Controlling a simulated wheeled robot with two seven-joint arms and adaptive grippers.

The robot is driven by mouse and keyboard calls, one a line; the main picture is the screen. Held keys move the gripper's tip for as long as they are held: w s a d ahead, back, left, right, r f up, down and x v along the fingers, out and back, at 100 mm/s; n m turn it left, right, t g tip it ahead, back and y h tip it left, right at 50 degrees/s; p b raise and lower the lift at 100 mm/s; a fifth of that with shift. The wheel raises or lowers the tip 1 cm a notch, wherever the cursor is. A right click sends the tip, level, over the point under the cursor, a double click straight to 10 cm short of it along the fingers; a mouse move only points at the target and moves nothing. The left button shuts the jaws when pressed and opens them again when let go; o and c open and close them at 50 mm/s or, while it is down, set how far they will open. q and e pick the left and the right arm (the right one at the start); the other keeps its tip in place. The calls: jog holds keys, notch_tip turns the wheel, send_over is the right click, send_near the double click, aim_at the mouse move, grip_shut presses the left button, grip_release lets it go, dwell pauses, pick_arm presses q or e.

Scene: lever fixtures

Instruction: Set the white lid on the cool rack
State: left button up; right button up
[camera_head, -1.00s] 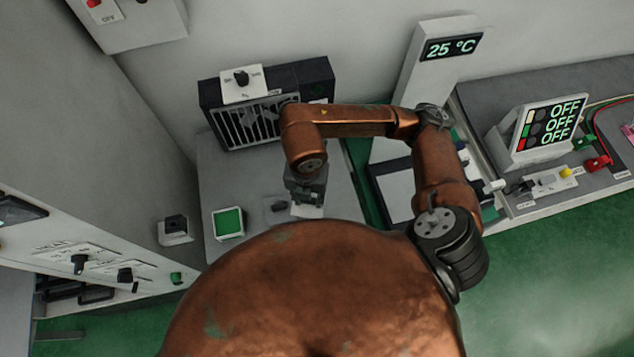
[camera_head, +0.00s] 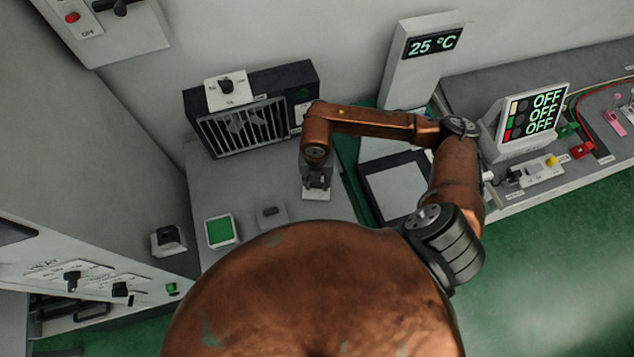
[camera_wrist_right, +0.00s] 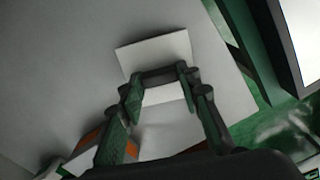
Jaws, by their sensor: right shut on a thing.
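The white lid (camera_head: 314,195) hangs under my right gripper (camera_head: 317,183) in the head view, over the right part of the grey bench top. In the right wrist view the lid (camera_wrist_right: 152,54) shows as a pale plate beyond and between the fingers of my right gripper (camera_wrist_right: 165,80), which is shut on it. Its grip point is partly hidden by the fingers. I cannot tell its exact height over the bench. No thing is plainly labelled as the cool rack; a dark-framed flat panel (camera_head: 372,196) lies right of the gripper. My left gripper is out of view.
A black vented box (camera_head: 250,112) with a knob stands behind on the bench (camera_head: 205,175). A green-topped square (camera_head: 220,231) and a small grey plate (camera_head: 272,214) lie left of the gripper. A 25 °C display post (camera_head: 420,60) stands behind the panel. An OFF display (camera_head: 530,120) is farther right.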

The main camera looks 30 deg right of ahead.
aim_at(316, 185)
jog(key=shift+f, duration=0.25)
jog(key=shift+f, duration=0.2)
jog(key=o, duration=1.1)
notch_tip(316, 185, up, 12)
jog(key=shift+r, duration=0.25)
